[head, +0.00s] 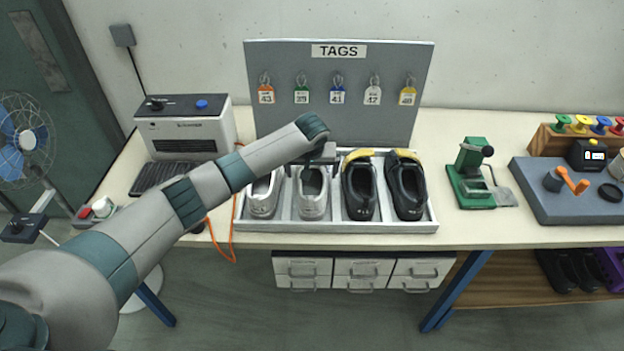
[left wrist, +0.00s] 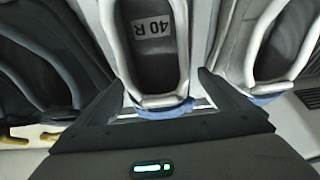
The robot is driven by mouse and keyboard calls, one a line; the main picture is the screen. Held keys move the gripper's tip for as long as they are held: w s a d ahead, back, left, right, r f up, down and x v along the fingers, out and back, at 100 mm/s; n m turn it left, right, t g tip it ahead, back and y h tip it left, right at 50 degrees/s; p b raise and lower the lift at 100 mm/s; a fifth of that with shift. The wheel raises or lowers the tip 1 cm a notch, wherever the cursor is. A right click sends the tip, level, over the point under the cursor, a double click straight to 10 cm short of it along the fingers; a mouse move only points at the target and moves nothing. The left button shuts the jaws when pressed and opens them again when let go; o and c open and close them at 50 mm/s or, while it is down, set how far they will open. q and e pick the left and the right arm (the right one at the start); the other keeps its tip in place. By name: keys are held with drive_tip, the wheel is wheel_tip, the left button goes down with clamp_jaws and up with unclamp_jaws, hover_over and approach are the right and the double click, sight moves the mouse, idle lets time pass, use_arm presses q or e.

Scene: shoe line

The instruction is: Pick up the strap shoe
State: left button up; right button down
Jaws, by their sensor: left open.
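A tray (head: 340,227) holds two light grey shoes and two black shoes with yellow heels, side by side. My left gripper (head: 320,158) is open above the back end of the second shoe from the left, a grey shoe (head: 313,203). In the left wrist view the fingers of the left gripper (left wrist: 160,85) stand on either side of this grey shoe (left wrist: 150,98), near its blue heel tab; its insole reads "40 R". I cannot tell whether the fingers touch it. No strap shows clearly on any shoe. My right gripper is out of view.
The other grey shoe (head: 264,198) and the nearer black shoe (head: 358,205) stand close on both sides. A tag board (head: 340,120) rises behind the tray. A printer (head: 186,130) stands left, a green device (head: 470,185) right.

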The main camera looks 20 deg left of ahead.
use_arm(q)
drive_tip(key=shift+w+f, duration=0.25)
drive_tip(key=shift+f, duration=0.4)
drive_tip(key=c, duration=1.4)
drive_tip(key=shift+r, duration=0.1)
wheel_tip(320, 180, up, 9)
drive_tip(key=b, duration=0.3)
drive_tip(key=shift+r, duration=0.5)
